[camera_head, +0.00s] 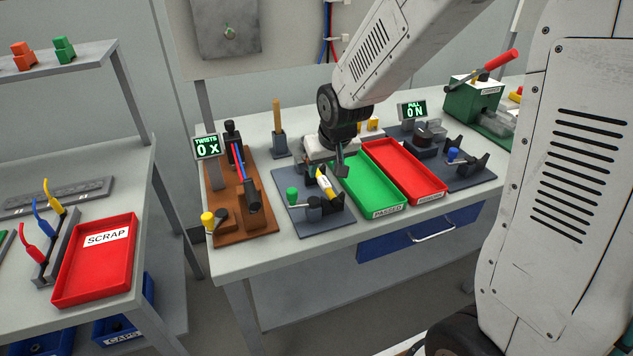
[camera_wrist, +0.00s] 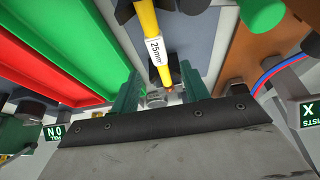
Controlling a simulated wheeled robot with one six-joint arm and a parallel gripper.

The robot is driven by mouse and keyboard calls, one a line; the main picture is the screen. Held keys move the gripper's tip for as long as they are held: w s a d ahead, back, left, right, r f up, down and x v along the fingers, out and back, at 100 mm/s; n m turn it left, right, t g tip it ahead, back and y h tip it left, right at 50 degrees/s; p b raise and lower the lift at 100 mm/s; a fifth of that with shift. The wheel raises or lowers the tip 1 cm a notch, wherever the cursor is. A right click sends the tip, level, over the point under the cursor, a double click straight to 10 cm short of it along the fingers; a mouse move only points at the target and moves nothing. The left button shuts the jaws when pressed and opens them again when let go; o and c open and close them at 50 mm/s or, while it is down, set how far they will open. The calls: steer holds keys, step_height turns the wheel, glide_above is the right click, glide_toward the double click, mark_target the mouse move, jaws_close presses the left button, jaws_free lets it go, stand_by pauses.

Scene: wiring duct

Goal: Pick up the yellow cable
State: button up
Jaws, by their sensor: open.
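A yellow cable with a white "25mm" label (camera_wrist: 147,20) shows in the wrist view, its lower end between my two fingers in the picture. In the head view it (camera_head: 321,180) sits in the dark fixture on a grey-blue plate (camera_head: 313,221). My gripper (camera_head: 341,168) is just above and beside it, pointing down. In the wrist view my gripper (camera_wrist: 160,88) is open, with a green-tinted finger on each side of the cable's end. I see no grip on the cable. Another yellow cable (camera_head: 54,199) stands in a rack on the left bench with a blue and a red one.
A green tray (camera_head: 374,209) and a red tray (camera_head: 436,193) lie right of the fixture. A brown board (camera_head: 264,221) with posts and a red-blue cable stands to its left. A green-knobbed lever (camera_head: 292,194) is close by. A red SCRAP tray (camera_head: 66,298) is on the left bench.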

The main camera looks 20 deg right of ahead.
mark_target(322, 177)
steer(key=shift+x, duration=2)
jaws_close()
steer(key=shift+r, duration=0.1)
